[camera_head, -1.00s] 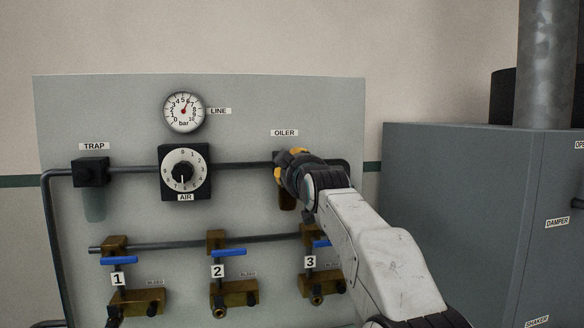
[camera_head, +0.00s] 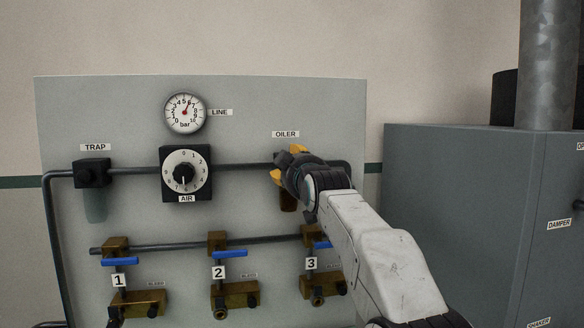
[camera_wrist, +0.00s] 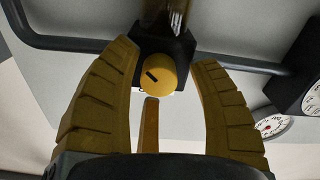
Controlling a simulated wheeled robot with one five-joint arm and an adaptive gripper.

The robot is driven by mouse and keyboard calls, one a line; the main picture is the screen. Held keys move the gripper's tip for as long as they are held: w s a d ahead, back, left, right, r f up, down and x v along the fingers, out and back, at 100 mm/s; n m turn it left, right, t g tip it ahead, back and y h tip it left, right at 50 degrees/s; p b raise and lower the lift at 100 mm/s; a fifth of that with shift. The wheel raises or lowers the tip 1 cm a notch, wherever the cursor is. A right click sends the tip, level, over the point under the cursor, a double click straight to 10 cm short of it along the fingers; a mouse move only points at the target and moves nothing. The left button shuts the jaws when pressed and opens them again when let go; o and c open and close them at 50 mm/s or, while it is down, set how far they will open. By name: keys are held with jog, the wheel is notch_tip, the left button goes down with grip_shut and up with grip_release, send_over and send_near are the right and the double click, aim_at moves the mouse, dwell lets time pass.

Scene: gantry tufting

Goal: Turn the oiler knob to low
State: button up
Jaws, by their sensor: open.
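The oiler knob (camera_wrist: 158,74) is a round yellow knob with a dark slot mark, on the front of a black block (camera_wrist: 178,48). It shows in the wrist view between the tips of my open fingers, with a gap on each side. My gripper (camera_wrist: 165,78) is open and holds nothing. In the head view my gripper (camera_head: 284,163) is at the oiler on the panel, below the OILER label (camera_head: 285,134), and hides the knob. The brown oiler bowl (camera_head: 288,201) shows just under my gripper. No low mark is readable.
The panel (camera_head: 130,120) also carries the AIR dial (camera_head: 185,173), the LINE gauge (camera_head: 185,114), the trap (camera_head: 92,173) and several blue-handled valves (camera_head: 230,254) below. A pipe (camera_head: 235,166) runs behind my gripper. A grey cabinet (camera_head: 450,210) stands at the right.

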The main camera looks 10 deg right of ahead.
jog(key=shift+s, duration=0.1)
jog(key=s, duration=1.1)
jog(key=shift+s, duration=0.4)
jog(key=shift+w+d+f+m+p, duration=0.15)
jog(key=shift+w+m+p, duration=0.5)
jog(key=shift+w+p, duration=1.15)
jog(key=shift+w+a+f+m+p, duration=0.15)
jog(key=shift+w+m+p, duration=0.55)
jog(key=shift+w+p, duration=1.1)
jog(key=shift+w+d+f+m+p, duration=0.15)
jog(key=shift+w+m+p, duration=0.5)
jog(key=shift+w+p, duration=1.15)
jog(key=shift+o, duration=0.2)
jog(key=shift+w, duration=0.2)
grip_shut()
